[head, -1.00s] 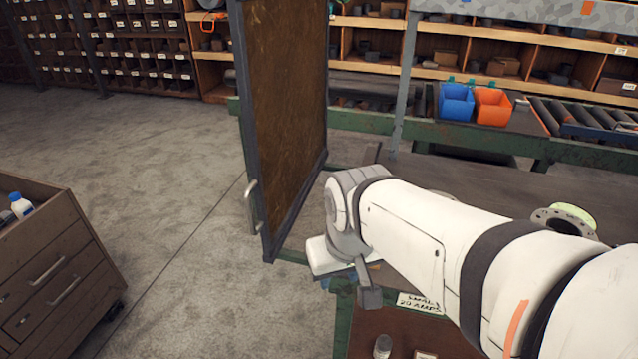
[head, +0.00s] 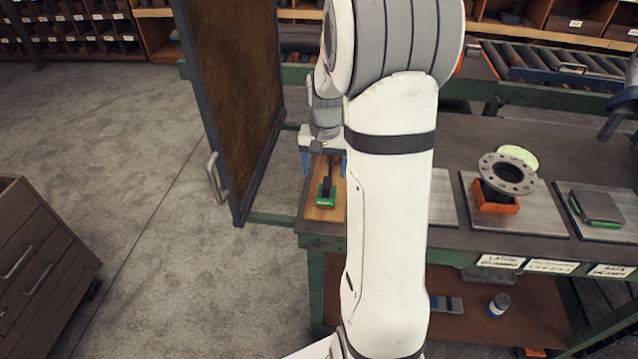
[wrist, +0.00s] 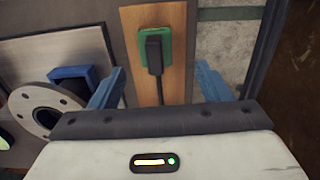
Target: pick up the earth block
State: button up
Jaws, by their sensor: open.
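The earth block appears to be the small green block (head: 326,202) on a wooden board (head: 325,214) at the left end of the bench. A dark upright piece rises from it. In the wrist view the green block (wrist: 171,30) lies ahead between my fingers, with a black piece and cable on it. My gripper (head: 325,165) has blue fingers, spread apart and empty, just behind the block in the head view. In the wrist view my gripper (wrist: 160,70) is open, with a finger on each side of the black piece. I cannot tell the height gap.
A grey flange ring (head: 507,174) leans on an orange holder (head: 494,203) on a metal plate. Another green-edged block (head: 597,206) sits on a plate at the right. A brown door panel (head: 238,100) with a handle stands close left of the bench end. A drawer cabinet (head: 40,255) stands at lower left.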

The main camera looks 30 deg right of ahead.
aim_at(327, 182)
jog(key=f, duration=0.2)
jog(key=f+p, duration=0.1)
jog(key=f, duration=0.5)
jog(key=shift+d, duration=0.3)
jog(key=c, duration=1.1)
